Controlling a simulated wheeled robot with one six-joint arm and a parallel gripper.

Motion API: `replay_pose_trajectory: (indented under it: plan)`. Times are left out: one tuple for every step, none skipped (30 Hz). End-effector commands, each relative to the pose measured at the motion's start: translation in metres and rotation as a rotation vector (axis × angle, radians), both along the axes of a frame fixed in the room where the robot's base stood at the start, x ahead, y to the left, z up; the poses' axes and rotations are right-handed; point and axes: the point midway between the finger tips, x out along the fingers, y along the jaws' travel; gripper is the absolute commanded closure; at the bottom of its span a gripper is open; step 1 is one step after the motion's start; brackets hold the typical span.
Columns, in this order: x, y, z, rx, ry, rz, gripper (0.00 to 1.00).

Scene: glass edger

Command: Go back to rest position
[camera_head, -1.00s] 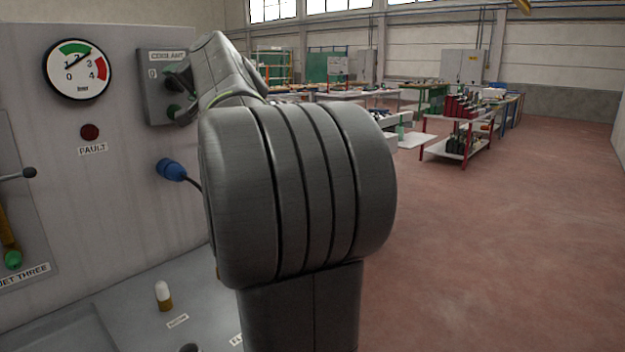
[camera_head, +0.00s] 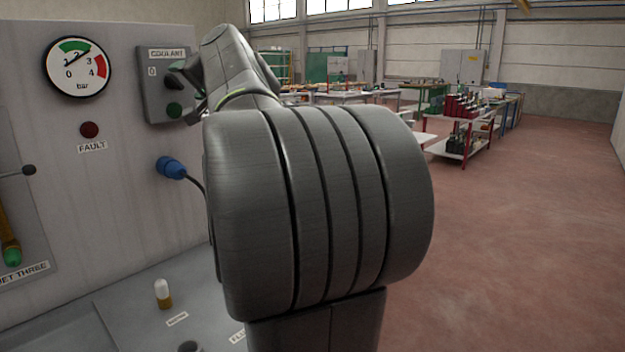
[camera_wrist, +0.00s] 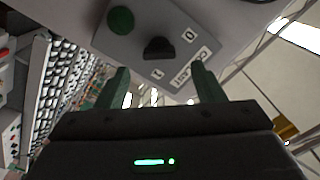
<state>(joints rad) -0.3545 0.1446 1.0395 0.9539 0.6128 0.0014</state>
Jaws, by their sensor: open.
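My gripper (camera_wrist: 160,88) shows in the wrist view with its two green fingers apart and nothing between them. Ahead of it is the grey coolant box (camera_wrist: 135,30), with a black knob (camera_wrist: 158,48) and a green button (camera_wrist: 121,20). The fingers are apart from the knob. In the head view the coolant box (camera_head: 158,85) is on the grey panel at the upper left, its black knob (camera_head: 174,82) partly beside my arm. My arm fills the middle of that view and hides most of my gripper.
The panel holds a pressure gauge (camera_head: 77,67), a red fault lamp (camera_head: 89,130), a valve lever (camera_head: 10,215) and a blue plug (camera_head: 171,168). A white-capped bottle (camera_head: 163,293) stands on the ledge below. Open floor (camera_head: 530,230) lies to the right; a red-framed trolley (camera_head: 462,130) stands behind.

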Motion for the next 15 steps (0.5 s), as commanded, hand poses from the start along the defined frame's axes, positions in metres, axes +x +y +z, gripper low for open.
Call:
replay_pose_trajectory:
  plan:
    - [0.007, 0.009, 0.0, -0.002, 0.003, 0.003, 0.38]
    - [0.011, 0.013, 0.0, -0.002, 0.003, 0.002, 0.38]
    - [0.016, 0.019, 0.0, -0.001, 0.002, 0.002, 0.38]
    - [0.02, 0.024, 0.0, -0.001, 0.002, 0.003, 0.38]
    - [0.023, 0.027, 0.0, -0.002, 0.002, 0.003, 0.38]
    - [0.029, 0.032, 0.0, -0.002, 0.002, 0.002, 0.38]
    - [0.032, 0.036, 0.001, -0.002, 0.001, 0.001, 0.38]
    - [0.035, 0.041, 0.0, -0.001, 0.002, 0.002, 0.38]
    - [0.04, 0.047, 0.0, -0.001, 0.002, 0.003, 0.38]
    - [0.038, 0.043, 0.005, 0.019, 0.023, 0.001, 0.38]
    - [0.038, 0.042, 0.005, 0.036, 0.043, 0.0, 0.38]
    - [0.038, 0.042, 0.005, 0.059, 0.068, -0.001, 0.38]
    - [0.038, 0.042, 0.005, 0.075, 0.086, -0.001, 0.38]
    - [0.038, 0.042, 0.005, 0.092, 0.106, -0.001, 0.38]
    - [0.038, 0.042, 0.005, 0.113, 0.129, -0.001, 0.38]
